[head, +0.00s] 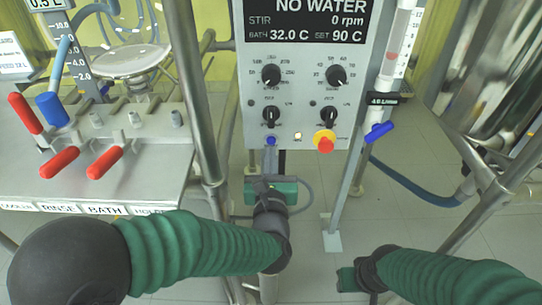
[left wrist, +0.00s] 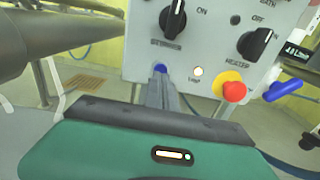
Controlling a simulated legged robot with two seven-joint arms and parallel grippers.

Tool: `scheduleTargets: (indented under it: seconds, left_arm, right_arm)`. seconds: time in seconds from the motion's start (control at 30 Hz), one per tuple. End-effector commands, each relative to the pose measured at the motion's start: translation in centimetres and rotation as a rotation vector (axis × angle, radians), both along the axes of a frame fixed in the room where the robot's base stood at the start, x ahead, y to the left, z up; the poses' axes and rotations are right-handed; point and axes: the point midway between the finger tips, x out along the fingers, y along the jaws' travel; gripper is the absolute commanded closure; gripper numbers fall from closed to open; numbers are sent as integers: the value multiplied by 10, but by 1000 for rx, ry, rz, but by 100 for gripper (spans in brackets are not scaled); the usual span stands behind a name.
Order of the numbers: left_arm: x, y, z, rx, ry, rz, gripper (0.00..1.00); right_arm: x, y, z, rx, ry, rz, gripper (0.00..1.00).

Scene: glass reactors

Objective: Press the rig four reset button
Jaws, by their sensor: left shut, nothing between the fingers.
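A grey control panel (head: 300,90) stands upright ahead, its display reading "NO WATER", "STIR 0 rpm" and "BATH 32.0 C". A small blue button (head: 271,141) sits low on its face; it also shows in the left wrist view (left wrist: 160,69). My left gripper (head: 270,151) is shut and empty, pointing up at the panel. Its fingertips (left wrist: 158,80) are right by the blue button; I cannot tell whether they touch it. A lit lamp (head: 298,136) is beside the button. My right gripper (head: 348,278) is low in the head view, away from the panel; its fingers are unclear.
A red button on a yellow collar (head: 325,141) is right of the lamp. Several knobs (head: 271,75) are above. A blue-handled valve (head: 379,132) hangs at the panel's right. Steel posts (head: 195,90) and a bench with red-handled valves (head: 107,160) stand at left.

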Motion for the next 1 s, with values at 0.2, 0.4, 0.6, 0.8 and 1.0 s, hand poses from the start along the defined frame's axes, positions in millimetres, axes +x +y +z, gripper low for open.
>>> scheduleTargets:
  seconds: [0.2, 0.4, 0.6, 0.8, 1.0]
  left_arm:
    - [22, 0, -2, -1, 1, 0, 100]
    - [24, 0, 0, 0, 1, 0, 100]
    - [27, 0, -2, -2, 1, 1, 100]
    - [44, 1, 1, -1, -2, 2, 100]
    - [44, 3, 2, -1, -5, 6, 100]
  right_arm:
    - [0, 0, -12, 0, 0, 0, 58]
    - [0, 0, -11, 0, 0, 0, 58]
    - [0, 0, -14, 0, 0, 0, 58]
    - [0, 0, -20, 0, 0, 0, 58]
    - [0, 0, -19, 0, 0, 0, 58]
